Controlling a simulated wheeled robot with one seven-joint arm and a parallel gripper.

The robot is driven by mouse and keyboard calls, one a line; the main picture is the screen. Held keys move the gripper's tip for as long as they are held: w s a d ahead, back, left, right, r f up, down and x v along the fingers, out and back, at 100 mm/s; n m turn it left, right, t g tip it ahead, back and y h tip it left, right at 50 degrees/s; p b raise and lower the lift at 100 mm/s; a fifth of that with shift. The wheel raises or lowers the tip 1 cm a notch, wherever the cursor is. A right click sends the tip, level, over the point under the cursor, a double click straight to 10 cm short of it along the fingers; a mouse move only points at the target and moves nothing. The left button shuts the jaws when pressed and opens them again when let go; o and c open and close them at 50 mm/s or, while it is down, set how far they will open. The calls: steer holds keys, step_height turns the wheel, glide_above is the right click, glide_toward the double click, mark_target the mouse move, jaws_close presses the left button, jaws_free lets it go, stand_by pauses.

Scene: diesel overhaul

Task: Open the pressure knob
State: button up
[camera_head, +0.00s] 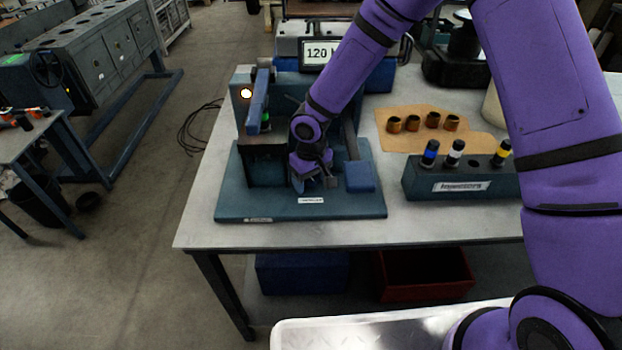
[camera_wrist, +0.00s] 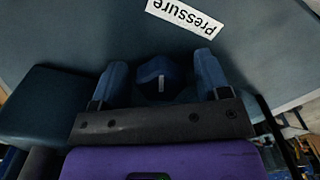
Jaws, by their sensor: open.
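The pressure knob (camera_wrist: 158,72) is a small dark blue round knob with a light mark on it. In the wrist view it sits between the two fingers of my gripper (camera_wrist: 160,78), just beyond the gripper's dark crossbar. A finger stands on each side of it, and the jaws are open. I cannot tell whether either finger touches the knob. A white label reading "Pressure" (camera_wrist: 185,14) lies on the plate beyond it. In the head view my gripper (camera_head: 317,179) points down low over the test rig's blue-green base plate (camera_head: 240,203), and it hides the knob.
The rig has an upright with a lit lamp (camera_head: 246,93) and a blue lever (camera_head: 258,100) left of my gripper. A blue block (camera_head: 360,176) is close on the right. An injector rack (camera_head: 462,185) and a brown mat (camera_head: 395,142) with several brass rings are farther right.

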steer(key=shift+c, duration=0.4)
steer(key=c, duration=0.8)
steer(key=shift+n, duration=0.3)
steer(key=n, duration=0.6)
steer(key=shift+d, duration=0.1)
steer(key=n, duration=0.6)
steer(key=shift+w+n, duration=0.15)
steer(key=shift+n, duration=0.15)
steer(key=o, duration=0.9)
